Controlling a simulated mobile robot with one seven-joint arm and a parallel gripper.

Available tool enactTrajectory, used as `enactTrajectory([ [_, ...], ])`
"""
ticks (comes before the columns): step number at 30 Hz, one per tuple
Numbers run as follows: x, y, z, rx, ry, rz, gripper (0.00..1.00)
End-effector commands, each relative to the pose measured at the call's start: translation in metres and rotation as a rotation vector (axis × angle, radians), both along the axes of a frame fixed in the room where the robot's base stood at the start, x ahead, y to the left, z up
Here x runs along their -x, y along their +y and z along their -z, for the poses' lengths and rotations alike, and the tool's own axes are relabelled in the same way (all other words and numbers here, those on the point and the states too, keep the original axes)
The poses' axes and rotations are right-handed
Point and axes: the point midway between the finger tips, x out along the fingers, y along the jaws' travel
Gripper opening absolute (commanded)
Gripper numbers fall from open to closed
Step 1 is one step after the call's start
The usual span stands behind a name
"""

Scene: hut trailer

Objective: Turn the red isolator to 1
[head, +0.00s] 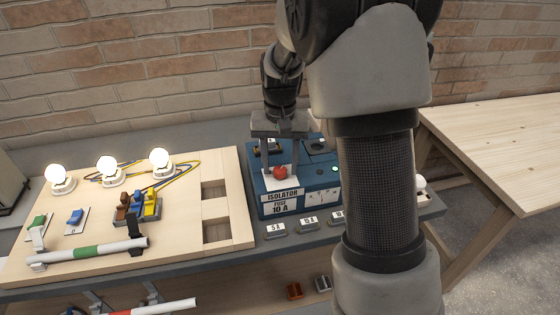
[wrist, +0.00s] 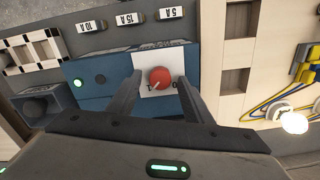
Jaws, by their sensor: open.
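The red isolator (head: 280,171) is a round knob on a white plate on top of the blue box (head: 287,205) labelled "ISOLATOR". In the wrist view the red isolator (wrist: 160,77) has a pale pointer mark toward its lower left, near what looks like a 1. A 0 shows at the lower right of the plate. My gripper (head: 280,167) is over the knob, with one finger on either side. In the wrist view my gripper (wrist: 160,84) is open, with visible gaps between fingers and knob. Whether the fingertips reach down to knob height is unclear.
A green lamp (head: 334,169) glows on the blue box. Fuses marked 5 A (head: 275,230) and 15 A (head: 308,224) lie in front. A wooden board (head: 180,223) with lit bulbs (head: 108,164), switches and wires stands at left. A wooden table (head: 500,150) is at right.

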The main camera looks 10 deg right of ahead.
Motion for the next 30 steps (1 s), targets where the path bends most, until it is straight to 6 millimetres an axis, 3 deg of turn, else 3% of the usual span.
enactTrajectory([
  [7, -0.001, 0.0, -0.023, 0.0, -0.003, -0.001, 0.46],
  [21, -0.001, 0.0, -0.134, 0.0, -0.005, 0.0, 0.46],
  [30, 0.0, 0.0, -0.171, 0.001, -0.002, 0.001, 0.46],
])
